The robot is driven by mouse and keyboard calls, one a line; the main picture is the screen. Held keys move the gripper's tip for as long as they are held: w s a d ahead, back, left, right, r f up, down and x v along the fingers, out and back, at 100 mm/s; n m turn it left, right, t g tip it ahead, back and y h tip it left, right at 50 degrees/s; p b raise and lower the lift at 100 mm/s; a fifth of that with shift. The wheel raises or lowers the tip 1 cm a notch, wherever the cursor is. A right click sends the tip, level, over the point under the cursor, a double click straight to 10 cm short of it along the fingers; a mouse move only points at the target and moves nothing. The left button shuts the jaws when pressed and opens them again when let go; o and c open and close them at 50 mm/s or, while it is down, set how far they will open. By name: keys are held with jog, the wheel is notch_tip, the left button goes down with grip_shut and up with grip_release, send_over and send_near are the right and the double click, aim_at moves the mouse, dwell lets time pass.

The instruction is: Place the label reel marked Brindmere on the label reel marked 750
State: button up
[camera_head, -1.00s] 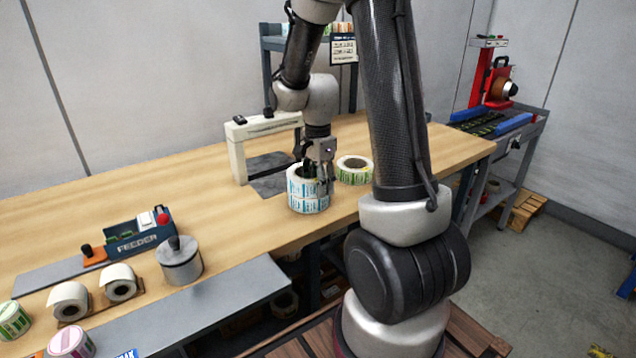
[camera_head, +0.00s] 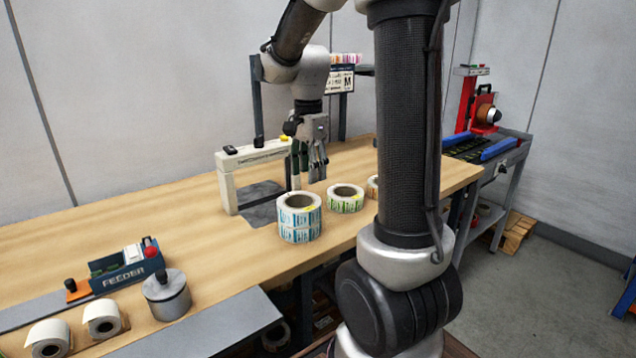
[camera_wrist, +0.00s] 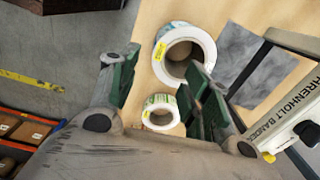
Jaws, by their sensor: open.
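A blue-labelled stack (camera_head: 300,229) stands on the bench in the head view. It shows two rows of labels and looks like two reels, one on the other; I cannot read Brindmere or 750 on it. Its top ring, with a yellow tag, shows in the wrist view (camera_wrist: 205,48). A green-labelled reel (camera_head: 346,203) lies apart to its right and also shows in the wrist view (camera_wrist: 150,121). My gripper (camera_head: 316,172) is open and empty, raised above and slightly behind the stack. Its fingers also show in the wrist view (camera_wrist: 163,95).
A pale frame (camera_head: 228,182) stands behind left of the stack. Another reel (camera_head: 372,187) is partly hidden by my arm. The feeder (camera_head: 124,272), a lidded metal pot (camera_head: 167,297) and white rolls (camera_head: 103,318) are at front left. The bench between is clear.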

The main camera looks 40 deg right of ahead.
jog(key=s+a+r+n+t, duration=0.2)
jog(key=s+n, duration=0.6)
jog(key=s, duration=0.1)
jog(key=s+a+r+n+t, duration=0.2)
jog(key=s+a+r+n, duration=0.1)
jog(key=s+n, duration=0.5)
jog(key=shift+s+r+n, duration=0.2)
jog(key=shift+s+n, duration=0.2)
jog(key=shift+s, duration=0.35)
